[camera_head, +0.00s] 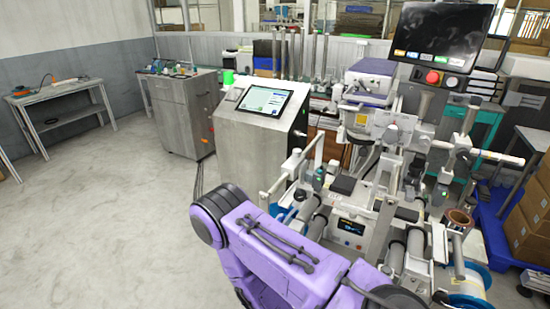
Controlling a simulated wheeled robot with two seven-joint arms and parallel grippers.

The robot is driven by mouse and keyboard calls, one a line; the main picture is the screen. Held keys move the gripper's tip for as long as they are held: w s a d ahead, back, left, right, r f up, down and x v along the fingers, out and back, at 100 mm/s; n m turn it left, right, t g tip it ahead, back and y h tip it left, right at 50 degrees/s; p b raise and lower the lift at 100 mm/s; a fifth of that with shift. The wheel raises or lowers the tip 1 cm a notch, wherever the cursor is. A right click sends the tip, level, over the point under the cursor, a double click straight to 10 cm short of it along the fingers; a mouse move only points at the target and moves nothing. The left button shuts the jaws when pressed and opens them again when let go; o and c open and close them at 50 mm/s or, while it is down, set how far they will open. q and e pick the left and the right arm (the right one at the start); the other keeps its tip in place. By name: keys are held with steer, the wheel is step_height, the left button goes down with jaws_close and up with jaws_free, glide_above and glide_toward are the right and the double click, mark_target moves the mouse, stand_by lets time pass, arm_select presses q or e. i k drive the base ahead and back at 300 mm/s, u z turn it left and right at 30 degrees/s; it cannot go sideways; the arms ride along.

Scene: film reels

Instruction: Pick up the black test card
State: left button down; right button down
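I cannot clearly make out a black test card in the head view. A small dark flat piece (343,185) shows on the front of the white film machine (352,232), and I cannot tell whether it is the card or a machine part. A purple link of my own arm crosses the lower middle and hides part of the machine's lower front. Neither of my grippers shows in this view.
A grey metal cabinet with a tilted touchscreen (264,101) stands left of the machine. A monitor (440,37) and red button (433,77) sit above it. Cardboard boxes (530,222) on a blue pallet (493,230) are at right. The floor (90,220) at left is clear.

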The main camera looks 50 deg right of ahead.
mark_target(343, 184)
steer(key=u, duration=0.2)
steer(key=i, duration=2.1)
steer(key=z, duration=2.55)
